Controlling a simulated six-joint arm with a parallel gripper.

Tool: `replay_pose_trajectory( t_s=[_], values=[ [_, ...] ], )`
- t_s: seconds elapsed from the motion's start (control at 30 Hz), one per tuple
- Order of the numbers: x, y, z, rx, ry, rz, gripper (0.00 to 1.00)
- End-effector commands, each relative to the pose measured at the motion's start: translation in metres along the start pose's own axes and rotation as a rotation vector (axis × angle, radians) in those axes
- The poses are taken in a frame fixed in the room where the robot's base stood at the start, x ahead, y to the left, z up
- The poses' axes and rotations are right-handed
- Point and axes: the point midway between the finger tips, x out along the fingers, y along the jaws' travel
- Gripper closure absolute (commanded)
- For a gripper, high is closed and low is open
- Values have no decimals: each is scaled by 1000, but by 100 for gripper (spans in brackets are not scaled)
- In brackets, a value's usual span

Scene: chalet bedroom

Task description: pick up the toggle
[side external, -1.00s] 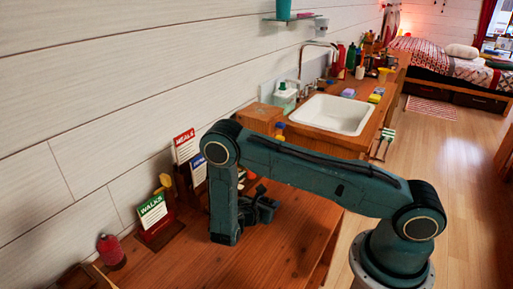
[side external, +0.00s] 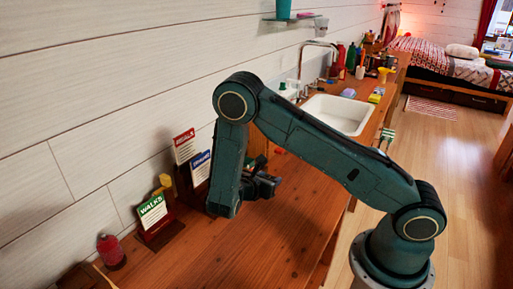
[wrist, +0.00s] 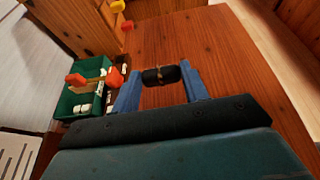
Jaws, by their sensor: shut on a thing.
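The toggle (wrist: 151,78) is a small dark cylinder with a thin lighter band around its middle. In the wrist view it lies crosswise between the two blue fingers of my gripper (wrist: 160,77), which is shut on it. It is held above the wooden tabletop. In the side view my gripper (side external: 262,186) is raised over the table, and the toggle cannot be made out there.
The wooden tabletop (side external: 270,235) is clear in front. Card holders, including the green WALKS card (side external: 152,211), and a red bottle (side external: 111,250) stand along the wall. A green bin (wrist: 72,104) with small items shows left in the wrist view. A white sink (side external: 340,115) is behind.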

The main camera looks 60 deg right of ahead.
Motion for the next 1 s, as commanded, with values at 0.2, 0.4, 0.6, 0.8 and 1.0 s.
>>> replay_pose_trajectory(
  t_s=[0.2,0.4,0.6,0.8,1.0],
  values=[
    [-16,0,38,3,1,2,77],
    [-28,0,66,2,1,2,77],
    [-35,0,85,1,0,1,77],
    [-39,0,93,0,0,1,77],
    [-39,0,94,-1,0,0,77]
  ],
)
